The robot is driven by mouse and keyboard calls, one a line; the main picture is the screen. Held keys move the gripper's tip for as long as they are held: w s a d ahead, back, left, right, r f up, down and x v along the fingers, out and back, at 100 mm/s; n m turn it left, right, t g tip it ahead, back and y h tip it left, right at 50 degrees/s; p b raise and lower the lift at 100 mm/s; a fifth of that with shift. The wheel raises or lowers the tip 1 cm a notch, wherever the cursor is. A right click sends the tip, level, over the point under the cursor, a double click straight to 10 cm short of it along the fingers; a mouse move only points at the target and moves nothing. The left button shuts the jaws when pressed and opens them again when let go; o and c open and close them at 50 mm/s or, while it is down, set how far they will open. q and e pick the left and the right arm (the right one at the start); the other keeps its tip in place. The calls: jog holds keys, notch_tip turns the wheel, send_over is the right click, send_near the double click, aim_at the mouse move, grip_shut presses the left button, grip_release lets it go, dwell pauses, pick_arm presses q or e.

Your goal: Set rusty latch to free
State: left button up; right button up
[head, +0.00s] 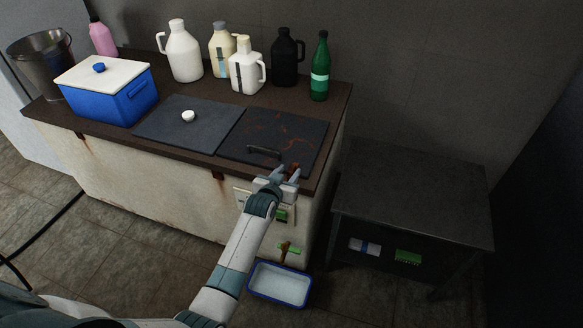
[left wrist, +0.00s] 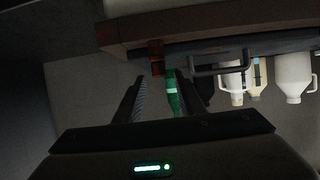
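The rusty latch (head: 294,170) is a small red-brown piece at the front edge of the tank top, by the right lid (head: 272,138). That dark lid has rust streaks and a bar handle (head: 263,152), and it lies flat. My left gripper (head: 281,174) is at the front edge, close to the latch and partly covering it. In the left wrist view the latch (left wrist: 156,58) hangs at the counter edge, just beyond the fingertips (left wrist: 158,82). The fingers are apart with nothing gripped; contact with the latch cannot be told. My right gripper is not in view.
A left lid (head: 180,125) with a white knob lies beside the right lid. A blue cooler (head: 108,95), several jugs and a green bottle (head: 320,70) stand behind. A dark side table (head: 412,205) stands right. A tray (head: 280,285) lies below the tap (head: 287,249).

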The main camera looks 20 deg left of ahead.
aim_at(291, 168)
pick_arm(q)
jog(key=shift+x, duration=1.95)
grip_shut()
